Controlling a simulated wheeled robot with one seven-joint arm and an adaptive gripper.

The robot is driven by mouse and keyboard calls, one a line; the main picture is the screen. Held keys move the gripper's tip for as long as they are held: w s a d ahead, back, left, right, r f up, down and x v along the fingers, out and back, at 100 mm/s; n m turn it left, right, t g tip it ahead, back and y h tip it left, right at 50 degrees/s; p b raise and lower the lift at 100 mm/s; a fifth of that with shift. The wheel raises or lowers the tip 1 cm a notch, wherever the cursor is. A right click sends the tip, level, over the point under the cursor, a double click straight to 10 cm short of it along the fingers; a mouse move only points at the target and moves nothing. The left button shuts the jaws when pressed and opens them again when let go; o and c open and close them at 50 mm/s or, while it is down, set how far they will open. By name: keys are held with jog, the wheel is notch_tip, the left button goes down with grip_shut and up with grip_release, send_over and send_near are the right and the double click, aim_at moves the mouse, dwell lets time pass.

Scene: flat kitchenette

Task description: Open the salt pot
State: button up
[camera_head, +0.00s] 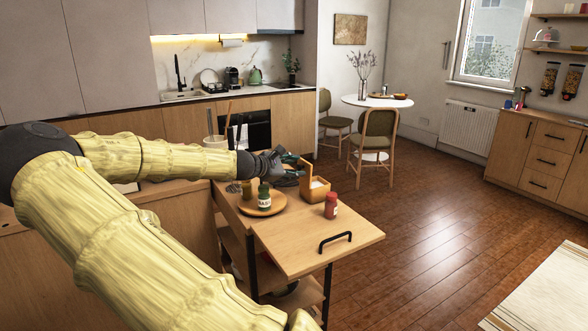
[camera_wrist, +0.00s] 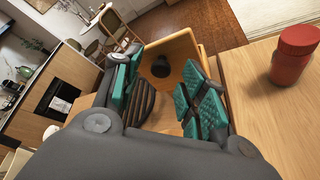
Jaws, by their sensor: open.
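The salt pot (camera_head: 314,195) is a small wooden box on the trolley top. Its lid (camera_head: 306,174) stands raised at the left side, and white contents show inside. In the wrist view, a tan wooden panel of the pot (camera_wrist: 184,47) with a dark round knob or hole (camera_wrist: 160,67) shows beyond the fingers. My gripper (camera_head: 287,169) is just left of the raised lid. In the wrist view, its teal-padded fingers (camera_wrist: 167,88) are apart with nothing clamped between them. Whether a finger touches the lid cannot be told.
A red jar (camera_head: 331,206) stands right of the pot; it also shows in the wrist view (camera_wrist: 291,60). A green jar (camera_head: 264,197) stands on a round wooden plate (camera_head: 250,210) at the left. The trolley's (camera_head: 315,244) front right is clear.

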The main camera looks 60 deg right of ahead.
jog(key=v, duration=1.1)
jog(key=shift+a+r, duration=0.1)
jog(key=shift+a, duration=0.05)
